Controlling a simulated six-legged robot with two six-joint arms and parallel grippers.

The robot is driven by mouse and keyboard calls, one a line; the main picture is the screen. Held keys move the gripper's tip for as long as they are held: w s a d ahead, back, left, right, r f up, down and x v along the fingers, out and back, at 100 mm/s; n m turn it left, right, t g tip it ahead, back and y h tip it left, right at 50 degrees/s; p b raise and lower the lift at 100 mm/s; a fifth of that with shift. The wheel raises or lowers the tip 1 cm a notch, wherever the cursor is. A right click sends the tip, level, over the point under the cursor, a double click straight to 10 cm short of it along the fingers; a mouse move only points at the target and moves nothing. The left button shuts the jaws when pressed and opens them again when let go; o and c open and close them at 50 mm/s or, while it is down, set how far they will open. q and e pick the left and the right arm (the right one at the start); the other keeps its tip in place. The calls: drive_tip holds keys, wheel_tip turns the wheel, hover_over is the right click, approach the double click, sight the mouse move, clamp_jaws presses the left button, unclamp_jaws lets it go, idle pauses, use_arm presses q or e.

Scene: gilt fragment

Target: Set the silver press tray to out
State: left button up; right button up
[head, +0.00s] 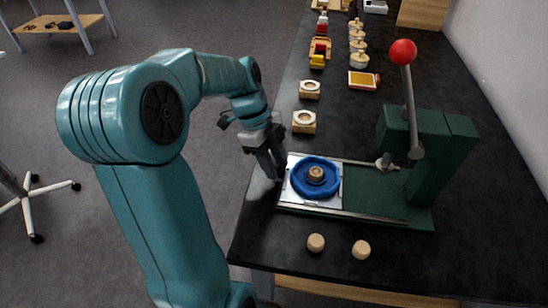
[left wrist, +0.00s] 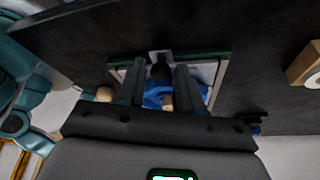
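The green press (head: 430,150) stands on the dark table, with a lever ending in a red ball (head: 402,52). Its silver tray (head: 334,203) lies at the left end of the rails, clear of the press column. A blue ring (head: 298,184) with a round wooden piece (head: 316,174) in its middle sits on the tray. My left gripper (head: 274,168) is at the tray's left edge. In the left wrist view its two fingers (left wrist: 160,88) are apart, with a dark handle (left wrist: 160,66) between them and small gaps beside it. My right gripper is not in view.
Two wooden pegs (head: 316,242) (head: 361,249) lie in front of the press. Two wooden blocks with round rings (head: 304,122) (head: 309,89) and a yellow-topped box (head: 363,80) lie behind. Several small items stand farther back. The table's left edge is close to my gripper.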

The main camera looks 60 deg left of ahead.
use_arm(q)
drive_tip(key=shift+w+r, duration=0.1)
drive_tip(key=shift+r, duration=0.1)
drive_tip(key=p+v, duration=0.2)
drive_tip(key=v, duration=1.4)
drive_tip(key=shift+s+a+p, duration=0.2)
drive_tip(key=shift+s+p, duration=0.05)
drive_tip(key=shift+p, duration=0.05)
